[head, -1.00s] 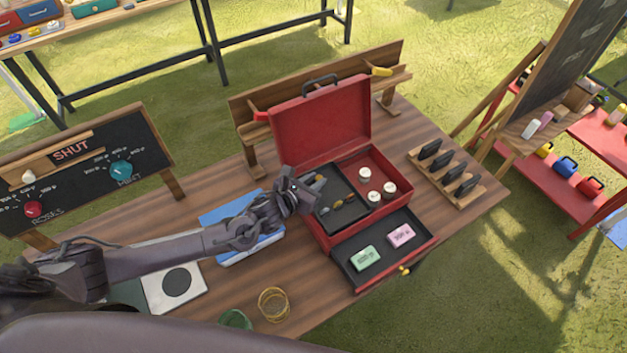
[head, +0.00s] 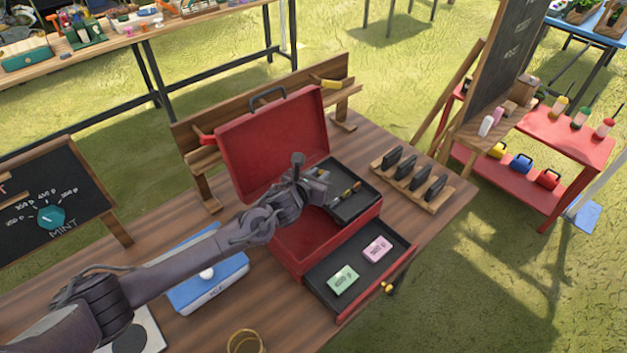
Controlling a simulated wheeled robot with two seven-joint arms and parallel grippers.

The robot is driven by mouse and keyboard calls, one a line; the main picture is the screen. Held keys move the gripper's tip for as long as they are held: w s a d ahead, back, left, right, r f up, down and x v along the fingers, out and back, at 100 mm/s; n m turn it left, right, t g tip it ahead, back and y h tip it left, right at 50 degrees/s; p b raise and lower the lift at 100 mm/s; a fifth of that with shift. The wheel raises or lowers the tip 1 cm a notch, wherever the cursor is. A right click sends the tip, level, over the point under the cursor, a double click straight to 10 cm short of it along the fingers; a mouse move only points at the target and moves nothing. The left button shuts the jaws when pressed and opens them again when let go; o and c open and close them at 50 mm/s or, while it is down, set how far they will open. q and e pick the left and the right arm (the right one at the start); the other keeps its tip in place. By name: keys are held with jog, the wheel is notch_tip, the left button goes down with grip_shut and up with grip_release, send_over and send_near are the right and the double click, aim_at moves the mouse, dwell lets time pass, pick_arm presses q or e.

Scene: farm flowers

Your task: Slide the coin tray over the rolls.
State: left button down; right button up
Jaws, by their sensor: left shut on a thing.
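The dark coin tray (head: 350,208) sits in the upper right part of the open red cash box (head: 288,258), with several coins in its compartments. My left gripper (head: 312,182) is shut on the tray at its left side. The white-topped rolls do not show; the tray covers the side of the box where they stood. The left part of the box's inside is bare red, partly hidden by my left arm. My right gripper is not in view.
The box's front drawer (head: 328,290) stands open with a green and a pink bundle in it. A wooden rack (head: 425,188) of black blocks stands to the right. A blue box (head: 208,283) is left of the cash box, under my arm.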

pick_arm(q)
jog(key=shift+r, duration=0.1)
jog(key=c, duration=1.6)
grip_release()
jog(key=shift+d, duration=0.1)
jog(key=shift+w+d, duration=0.1)
jog(key=shift+w, duration=0.1)
jog(key=shift+s+a, duration=0.3)
jog(key=shift+s, duration=0.2)
jog(key=b+v, duration=0.1)
jog(key=v, duration=0.5)
jog(key=shift+s+r, duration=0.15)
jog(key=shift+s, duration=0.15)
